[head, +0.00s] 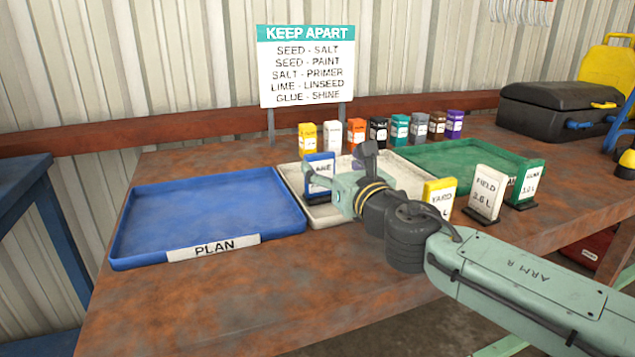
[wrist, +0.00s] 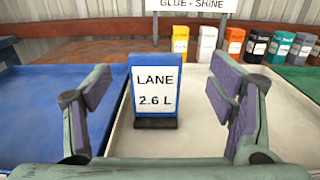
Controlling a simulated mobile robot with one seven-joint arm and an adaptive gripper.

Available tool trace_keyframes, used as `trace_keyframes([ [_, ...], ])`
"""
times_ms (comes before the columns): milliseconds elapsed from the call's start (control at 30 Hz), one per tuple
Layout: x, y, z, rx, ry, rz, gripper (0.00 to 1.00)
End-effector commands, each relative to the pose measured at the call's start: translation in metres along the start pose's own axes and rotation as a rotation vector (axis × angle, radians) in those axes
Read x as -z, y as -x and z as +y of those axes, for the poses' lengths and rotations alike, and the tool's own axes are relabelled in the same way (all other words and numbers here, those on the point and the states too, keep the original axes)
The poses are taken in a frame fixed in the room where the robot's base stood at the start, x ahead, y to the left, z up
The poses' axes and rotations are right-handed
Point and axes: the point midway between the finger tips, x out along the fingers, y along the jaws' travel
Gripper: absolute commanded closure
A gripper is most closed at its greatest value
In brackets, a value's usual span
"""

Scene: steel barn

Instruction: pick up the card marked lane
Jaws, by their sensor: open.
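The card marked lane (wrist: 156,92) is a blue-framed card with a white face reading "LANE 2.6 L". It stands upright on a dark foot in the wrist view, and shows partly covered in the head view (head: 318,176), at the front left of the white tray (head: 408,187). My gripper (wrist: 168,90) is open, with one finger on each side of the card and visible space between. In the head view my gripper (head: 350,178) reaches in over the white tray, and my arm hides part of that tray.
A blue tray (head: 205,215) labelled PLAN lies left, a green tray (head: 450,157) right. A yellow yard card (head: 440,196), a white field card (head: 487,192) and a green card (head: 527,183) stand along the front. Several coloured cartons (head: 378,131) stand behind, below a KEEP APART sign (head: 306,66).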

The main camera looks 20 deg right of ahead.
Motion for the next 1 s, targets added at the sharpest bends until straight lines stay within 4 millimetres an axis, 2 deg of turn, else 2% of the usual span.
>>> trace_keyframes([
  [167, 0.000, -0.012, 0.002, -0.002, -0.002, 0.000, 0.23],
  [500, 0.002, -0.056, 0.006, -0.002, -0.003, -0.001, 0.23],
  [800, 0.003, -0.060, 0.005, -0.001, -0.001, -0.001, 0.24],
  [1000, 0.003, -0.060, 0.005, -0.002, -0.001, -0.001, 0.37],
])
